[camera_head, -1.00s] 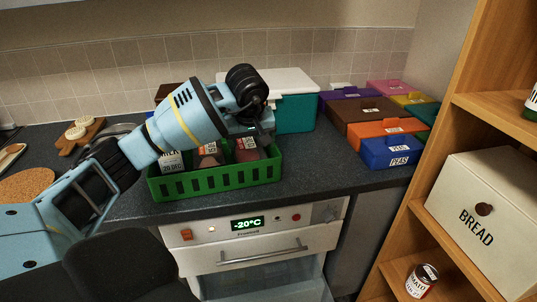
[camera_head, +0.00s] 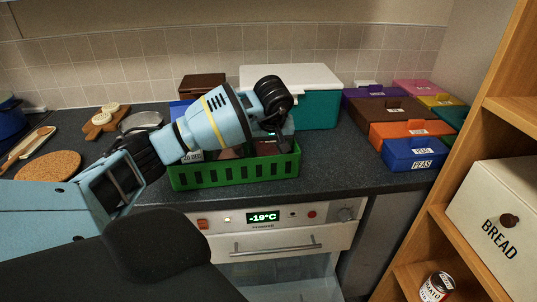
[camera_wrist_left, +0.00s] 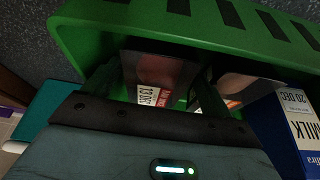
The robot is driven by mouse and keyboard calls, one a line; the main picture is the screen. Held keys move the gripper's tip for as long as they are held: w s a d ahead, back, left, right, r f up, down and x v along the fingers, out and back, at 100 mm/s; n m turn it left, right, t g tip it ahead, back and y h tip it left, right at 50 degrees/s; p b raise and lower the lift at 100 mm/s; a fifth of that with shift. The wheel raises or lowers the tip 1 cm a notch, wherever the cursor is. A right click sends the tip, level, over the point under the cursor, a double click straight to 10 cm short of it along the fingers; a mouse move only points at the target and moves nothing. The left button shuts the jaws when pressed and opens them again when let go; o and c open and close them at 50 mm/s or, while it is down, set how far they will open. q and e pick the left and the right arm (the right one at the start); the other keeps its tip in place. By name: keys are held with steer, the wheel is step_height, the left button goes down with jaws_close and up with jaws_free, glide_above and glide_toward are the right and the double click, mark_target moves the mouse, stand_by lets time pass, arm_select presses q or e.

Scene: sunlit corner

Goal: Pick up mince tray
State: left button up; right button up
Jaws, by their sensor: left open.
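A green slotted basket (camera_head: 235,174) stands on the dark counter. My left gripper (camera_wrist_left: 155,92) reaches down into it, its fingers open and apart. Between and beyond the fingers, the left wrist view shows a dark pack (camera_wrist_left: 160,68) with a white "13 DEC" label and a red label; its name cannot be read, so I cannot tell whether it is the mince tray. A second pack (camera_wrist_left: 240,84) lies to its right, partly hidden. A milk carton (camera_wrist_left: 300,128) marked "20 DEC" stands at the right of that view. The arm hides much of the basket in the head view.
A teal box with a white lid (camera_head: 318,105) stands behind the basket. Several coloured lidded boxes, including blue PEAS (camera_head: 413,155), are at the right. A wooden shelf with a bread bin (camera_head: 500,215) is at the far right. Counter between basket and PEAS is clear.

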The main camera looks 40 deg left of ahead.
mark_target(269, 149)
arm_select(q)
steer(key=x, duration=0.3)
steer(key=shift+f, duration=0.1)
steer(key=c, duration=0.9)
step_height(269, 149, up, 10)
steer(key=shift+r, duration=0.1)
